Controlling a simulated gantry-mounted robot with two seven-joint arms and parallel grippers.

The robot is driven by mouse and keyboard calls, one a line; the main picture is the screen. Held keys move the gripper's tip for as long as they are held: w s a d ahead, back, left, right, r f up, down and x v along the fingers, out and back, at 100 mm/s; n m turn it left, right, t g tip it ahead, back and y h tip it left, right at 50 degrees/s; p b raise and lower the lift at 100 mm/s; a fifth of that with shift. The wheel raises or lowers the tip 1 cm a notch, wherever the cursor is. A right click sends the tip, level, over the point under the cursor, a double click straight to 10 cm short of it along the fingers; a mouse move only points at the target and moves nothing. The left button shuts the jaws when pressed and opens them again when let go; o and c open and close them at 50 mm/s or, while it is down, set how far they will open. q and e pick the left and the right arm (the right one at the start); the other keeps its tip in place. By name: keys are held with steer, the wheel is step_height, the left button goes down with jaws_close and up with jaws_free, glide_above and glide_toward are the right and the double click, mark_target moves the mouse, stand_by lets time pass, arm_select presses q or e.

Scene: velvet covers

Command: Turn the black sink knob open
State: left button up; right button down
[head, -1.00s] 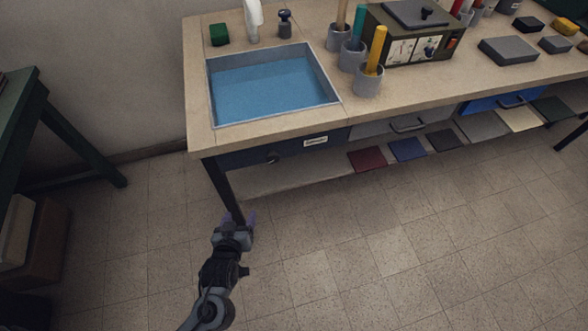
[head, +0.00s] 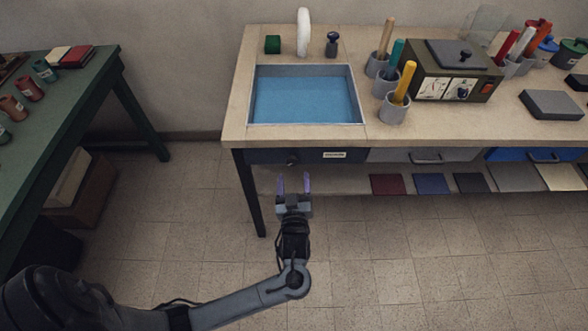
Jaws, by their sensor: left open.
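A small round black knob (head: 292,160) sits on the dark front panel below the sink (head: 250,97). A dark knob-like fitting (head: 333,43) stands upright behind the sink, right of the white faucet (head: 303,32). I cannot tell for sure which of the two is the sink knob. My left gripper (head: 294,184) is open and empty in front of the bench. Its purple fingertips point toward the front panel, just below the small knob in the picture, and appear apart from it. My right gripper is out of view.
Grey cups (head: 392,110) with coloured rods stand right of the sink, beside a dark green box (head: 455,70). A green block (head: 272,45) sits behind the sink. A low shelf runs under the bench. A green table (head: 70,105) stands left. The floor between is clear.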

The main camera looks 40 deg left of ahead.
mark_target(292, 164)
arm_select(q)
steer(key=x, duration=0.4)
steer(key=shift+a+b, duration=0.3)
steer(key=shift+b, duration=0.1)
steer(key=shift+w+a, duration=0.15)
steer(key=shift+a, duration=0.05)
steer(key=shift+w, duration=0.25)
steer(key=shift+a, duration=0.15)
